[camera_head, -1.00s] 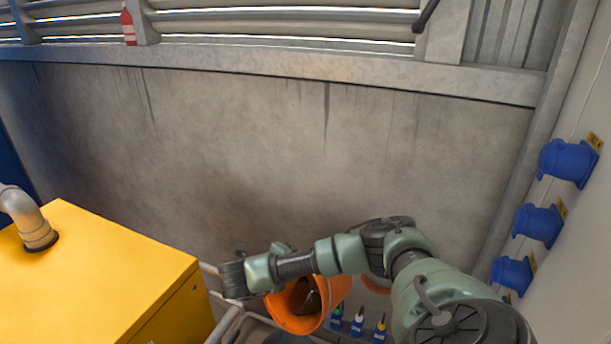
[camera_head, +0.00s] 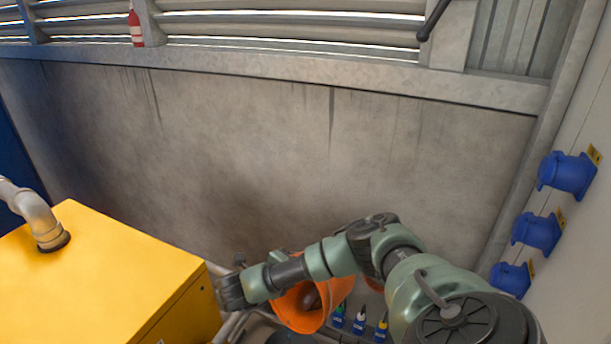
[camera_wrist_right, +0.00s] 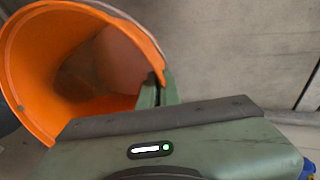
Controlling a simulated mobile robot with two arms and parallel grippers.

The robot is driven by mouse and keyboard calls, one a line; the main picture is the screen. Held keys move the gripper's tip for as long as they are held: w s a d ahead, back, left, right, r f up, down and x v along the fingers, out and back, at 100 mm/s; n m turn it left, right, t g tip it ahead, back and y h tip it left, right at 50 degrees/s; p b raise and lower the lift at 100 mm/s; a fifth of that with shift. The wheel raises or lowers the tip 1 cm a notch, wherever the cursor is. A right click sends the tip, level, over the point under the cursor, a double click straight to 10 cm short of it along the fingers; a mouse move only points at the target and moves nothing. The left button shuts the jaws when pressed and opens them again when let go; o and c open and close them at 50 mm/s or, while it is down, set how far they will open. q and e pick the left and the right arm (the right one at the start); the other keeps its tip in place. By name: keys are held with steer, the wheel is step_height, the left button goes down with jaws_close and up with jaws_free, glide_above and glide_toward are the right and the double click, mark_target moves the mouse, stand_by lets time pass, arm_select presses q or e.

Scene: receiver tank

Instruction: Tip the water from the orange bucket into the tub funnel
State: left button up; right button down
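The orange bucket (camera_head: 334,302) hangs tilted below my right forearm at the bottom of the head view, its mouth toward the lower left. In the right wrist view the bucket (camera_wrist_right: 28,75) fills the upper left, and I look into its mouth. No water can be made out inside. My right gripper (camera_wrist_right: 157,95) meets the bucket's rim there and appears shut on it; in the head view the fingers are hidden. A dark round shape (camera_head: 287,338) under the bucket, at the picture's edge, may be the tub funnel; I cannot tell. My left gripper is out of view.
A yellow cabinet (camera_head: 95,275) with a grey pipe (camera_head: 40,222) stands at left. Small bottles (camera_head: 359,322) stand right of the bucket. Blue sockets (camera_head: 537,231) line the right wall. A concrete wall (camera_head: 240,150) closes the back.

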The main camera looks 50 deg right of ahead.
steer(key=shift+a+r+h+p, duration=0.4)
steer(key=shift+a+p, duration=0.3)
steer(key=shift+p, duration=0.7)
steer(key=shift+a+r+h+p, duration=0.3)
steer(key=shift+a+h+p, duration=0.3)
steer(key=shift+p, duration=0.8)
steer(key=shift+a+p, duration=0.35)
steer(key=shift+p, duration=0.05)
steer(key=shift+w+a, duration=0.1)
